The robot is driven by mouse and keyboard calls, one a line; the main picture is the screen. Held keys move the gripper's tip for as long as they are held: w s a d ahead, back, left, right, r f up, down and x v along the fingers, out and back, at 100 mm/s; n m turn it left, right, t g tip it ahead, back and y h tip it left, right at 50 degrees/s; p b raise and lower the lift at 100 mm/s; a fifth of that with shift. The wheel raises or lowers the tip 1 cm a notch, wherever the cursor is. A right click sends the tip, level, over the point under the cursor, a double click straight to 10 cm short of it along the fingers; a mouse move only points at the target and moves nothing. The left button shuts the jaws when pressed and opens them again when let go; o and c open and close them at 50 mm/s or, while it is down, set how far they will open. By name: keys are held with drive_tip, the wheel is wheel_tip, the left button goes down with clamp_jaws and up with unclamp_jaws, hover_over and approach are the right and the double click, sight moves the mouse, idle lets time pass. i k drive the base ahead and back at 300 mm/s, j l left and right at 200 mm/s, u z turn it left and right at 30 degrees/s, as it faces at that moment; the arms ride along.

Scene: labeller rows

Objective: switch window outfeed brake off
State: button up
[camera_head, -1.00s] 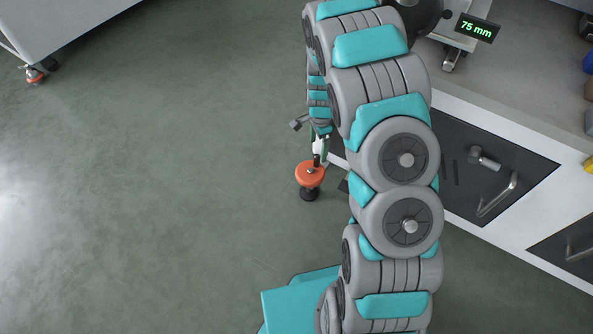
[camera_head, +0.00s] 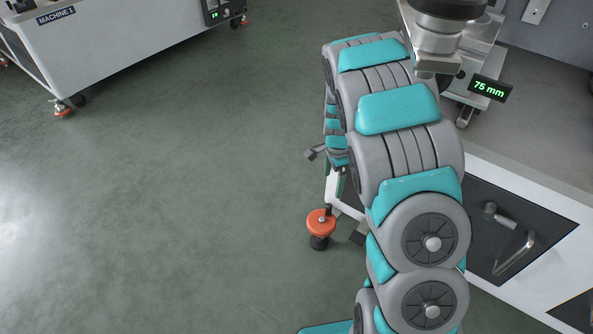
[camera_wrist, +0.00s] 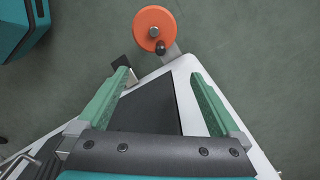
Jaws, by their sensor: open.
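No switch or lever marked as the window outfeed brake can be made out in either view. My gripper (camera_wrist: 158,78) is open, its two green fingers apart with nothing seen held between them. It hangs over the corner of a white-framed cabinet (camera_wrist: 245,140) with a dark panel. Just beyond the fingertips is an orange disc (camera_wrist: 153,22) with a metal hub and a dark knob. In the head view the orange disc (camera_head: 316,222) is low beside the cabinet, left of my arm. My arm hides much of the cabinet and most of the gripper there.
A grey bench labelled MACHINE 1 (camera_head: 130,55) stands at the upper left on castors. A 75 mm display (camera_head: 489,89) is at the upper right, above the counter. A bent metal handle (camera_head: 515,253) sticks out of the cabinet's dark panel. The green floor at left is clear.

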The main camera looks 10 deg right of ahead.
sight(358, 236)
drive_tip(key=k, duration=1)
